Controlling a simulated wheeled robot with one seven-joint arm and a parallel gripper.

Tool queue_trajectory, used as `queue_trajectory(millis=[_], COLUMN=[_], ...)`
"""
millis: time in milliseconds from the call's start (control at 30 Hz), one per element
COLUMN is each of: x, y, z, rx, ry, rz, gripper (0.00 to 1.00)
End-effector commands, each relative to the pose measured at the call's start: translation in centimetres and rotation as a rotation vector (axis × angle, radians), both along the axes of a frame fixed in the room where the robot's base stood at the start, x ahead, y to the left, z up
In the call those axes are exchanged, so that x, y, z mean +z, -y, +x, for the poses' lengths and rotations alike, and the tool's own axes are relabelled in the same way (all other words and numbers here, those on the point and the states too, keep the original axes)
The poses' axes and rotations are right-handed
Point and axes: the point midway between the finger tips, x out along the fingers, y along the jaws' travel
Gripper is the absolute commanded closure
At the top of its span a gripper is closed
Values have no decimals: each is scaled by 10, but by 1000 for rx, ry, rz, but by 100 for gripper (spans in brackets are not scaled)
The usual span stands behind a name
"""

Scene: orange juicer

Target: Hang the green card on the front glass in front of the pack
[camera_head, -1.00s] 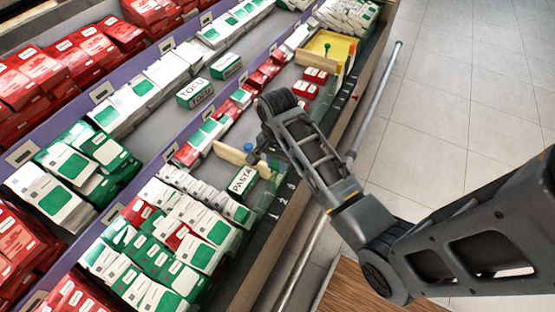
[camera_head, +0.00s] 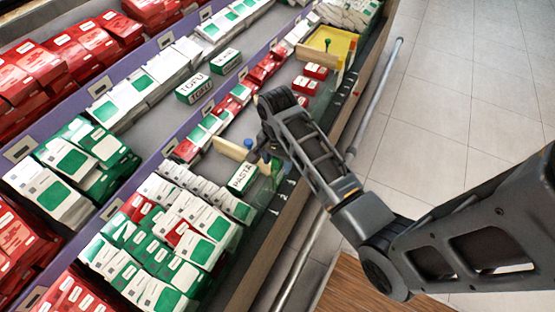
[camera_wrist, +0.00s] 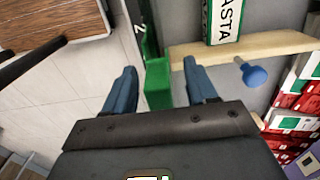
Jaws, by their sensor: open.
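The green card (camera_wrist: 158,85) stands upright at the front glass, between my gripper's two blue fingers in the wrist view. It also shows as a green patch (camera_head: 277,170) in the head view, partly hidden by my arm. My gripper (camera_wrist: 160,84) is open, with a gap on each side of the card. The pack marked PASTA (camera_head: 242,178) lies on the shelf just behind the glass; part of it shows at the top of the wrist view (camera_wrist: 226,20). How the card meets the glass edge is not clear.
A wooden divider (camera_head: 228,149) with a blue knob (camera_head: 248,143) stands beside the pack. White, green and red packs (camera_head: 190,225) fill the near compartment. A yellow tray (camera_head: 342,44) is farther along.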

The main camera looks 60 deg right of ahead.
Motion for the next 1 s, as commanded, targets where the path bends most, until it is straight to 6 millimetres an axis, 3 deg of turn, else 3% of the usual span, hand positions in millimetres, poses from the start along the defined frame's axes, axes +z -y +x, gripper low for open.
queue_trajectory(millis=[267, 700, 1000], x=[8, 71, 78], y=[0, 0, 0], z=[1, 1, 0], rx=[0, 1, 0], ry=[3, 2, -1], rz=[-1, -1, 0], gripper=[43, 43, 43])
